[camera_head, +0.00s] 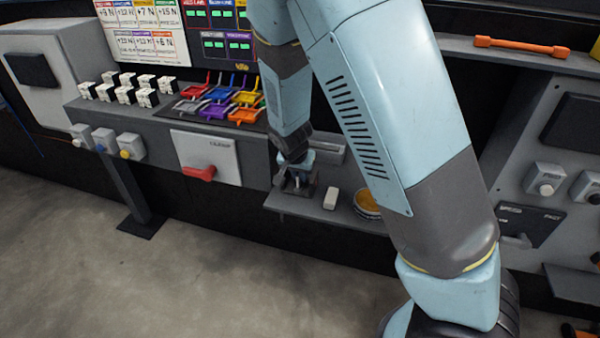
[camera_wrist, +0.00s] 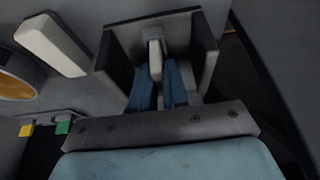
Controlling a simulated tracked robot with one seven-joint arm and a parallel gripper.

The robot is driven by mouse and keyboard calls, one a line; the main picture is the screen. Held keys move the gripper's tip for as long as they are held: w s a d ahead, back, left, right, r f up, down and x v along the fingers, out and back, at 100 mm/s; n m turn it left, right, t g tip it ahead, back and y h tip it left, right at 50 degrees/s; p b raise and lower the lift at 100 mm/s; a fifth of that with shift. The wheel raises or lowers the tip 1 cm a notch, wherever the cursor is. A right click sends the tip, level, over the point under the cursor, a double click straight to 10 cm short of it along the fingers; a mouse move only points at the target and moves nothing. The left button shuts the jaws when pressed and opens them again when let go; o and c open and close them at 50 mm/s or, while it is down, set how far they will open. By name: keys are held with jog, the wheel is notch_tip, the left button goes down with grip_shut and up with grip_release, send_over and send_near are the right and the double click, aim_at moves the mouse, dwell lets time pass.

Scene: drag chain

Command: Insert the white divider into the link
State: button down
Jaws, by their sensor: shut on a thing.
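My gripper (camera_wrist: 159,84) has blue fingers shut on a narrow off-white piece, which looks like the divider (camera_wrist: 155,47). The dark grey link (camera_wrist: 208,42) has upright walls on both sides of my fingers in the wrist view. The divider shows between these walls, nearer the middle than either one. Its lower end is hidden by my fingers, so I cannot tell whether it is seated. In the head view my gripper (camera_head: 297,176) points down at the link (camera_head: 304,189) on a small grey shelf, and the divider cannot be made out.
A loose white block (camera_wrist: 50,43) lies left of the link in the wrist view; it also shows on the shelf (camera_head: 330,198). A round tin with yellow contents (camera_head: 366,203) stands further right. Coloured trays (camera_head: 220,98) and several white-topped blocks (camera_head: 127,88) sit on the bench behind.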

jog(key=shift+f, duration=0.1)
jog(key=c, duration=1.1)
grip_release()
jog(key=shift+o, duration=0.2)
jog(key=v, duration=1.3)
jog(key=shift+r, duration=0.35)
jog(key=shift+s, duration=0.15)
jog(key=s+d+r+n+y, duration=0.1)
jog(key=s+d+r, duration=0.5)
jog(key=d+r, duration=0.3)
jog(key=s+d+r+n+y, duration=0.1)
jog(key=s+d+r+y, duration=0.1)
jog(key=s+d+r, duration=0.65)
jog(key=s+d+r+n+t+h, duration=0.1)
jog(key=s+d+n, duration=0.1)
jog(key=s+d, duration=0.2)
jog(key=shift+s+d+r, duration=0.3)
jog(key=shift+s+d, duration=0.1)
jog(key=shift+s, duration=0.65)
